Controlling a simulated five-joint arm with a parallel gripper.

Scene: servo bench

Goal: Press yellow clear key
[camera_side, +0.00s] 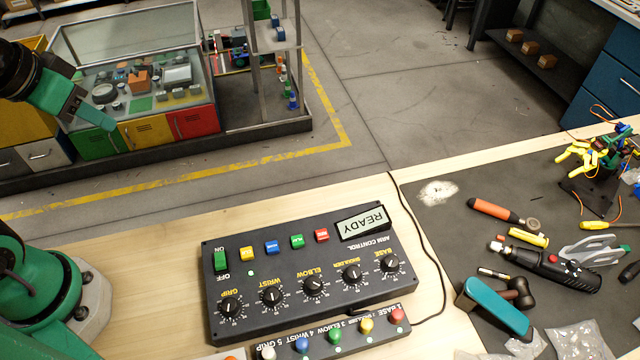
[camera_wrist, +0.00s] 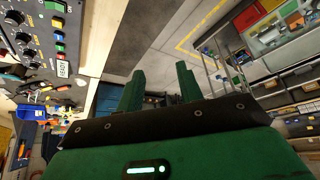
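The yellow clear key (camera_side: 247,253) is a small square key on the black control box (camera_side: 345,300) in the side view. It sits between the green ON/OFF switch (camera_side: 221,261) and a blue key (camera_side: 272,247). My gripper (camera_side: 108,124) is at the upper left of the side view, well away from the box and held high. In the wrist view its two green fingers (camera_wrist: 160,82) stand apart with nothing between them. The control box also shows at the upper left of the wrist view (camera_wrist: 30,45), outside the fingers.
Green and red keys and the READY display (camera_side: 363,222) continue the key row. Several knobs line the box's near side. A strip of coloured buttons (camera_side: 335,338) lies in front. A dark mat (camera_side: 450,240) with tools is at right. Bare wood (camera_side: 150,260) lies left of the box.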

